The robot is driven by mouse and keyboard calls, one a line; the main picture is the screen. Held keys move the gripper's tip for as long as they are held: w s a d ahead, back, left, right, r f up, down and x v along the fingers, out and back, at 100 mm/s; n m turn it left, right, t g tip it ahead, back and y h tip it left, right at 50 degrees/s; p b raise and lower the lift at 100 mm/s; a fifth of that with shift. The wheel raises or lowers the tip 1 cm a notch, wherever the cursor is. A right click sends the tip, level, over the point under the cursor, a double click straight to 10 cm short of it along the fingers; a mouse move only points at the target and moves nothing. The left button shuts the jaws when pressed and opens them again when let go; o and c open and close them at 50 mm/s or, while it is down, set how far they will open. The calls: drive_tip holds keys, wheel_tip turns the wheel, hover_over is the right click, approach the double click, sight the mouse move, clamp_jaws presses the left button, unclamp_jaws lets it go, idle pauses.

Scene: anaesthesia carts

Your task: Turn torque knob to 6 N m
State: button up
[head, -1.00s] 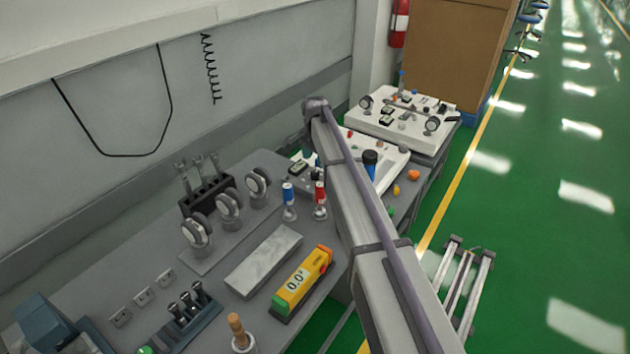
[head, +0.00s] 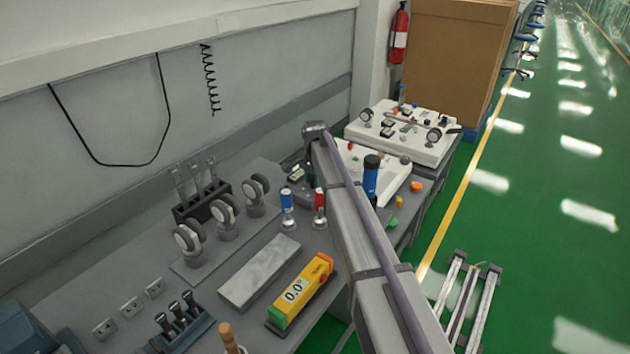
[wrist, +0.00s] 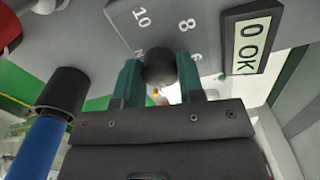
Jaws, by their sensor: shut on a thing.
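In the wrist view, a dark round knob (wrist: 160,66) sits between the two green fingers of my gripper (wrist: 160,76), which is shut on it. Printed marks 10, 8 and a partly hidden 6 lie on the grey face (wrist: 165,22) around the knob. Another mark to the left is partly covered by a finger. The pointer of the knob cannot be made out. A small display (wrist: 250,42) to the right reads "0 OK". In the head view my arm hides the gripper and the knob.
A blue cylinder with a black end (wrist: 62,100) stands close left of my gripper; it also shows beside my arm in the head view (head: 371,178). Blue-topped (head: 287,200) and red-topped items stand left of the arm. A yellow 0.0° gauge (head: 298,292) lies nearer.

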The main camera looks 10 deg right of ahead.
drive_tip(key=shift+c, duration=0.6)
drive_tip(key=n, duration=0.5)
drive_tip(key=shift+n, duration=0.3)
drive_tip(key=n, duration=0.6)
idle(0.3)
drive_tip(key=o, duration=0.9)
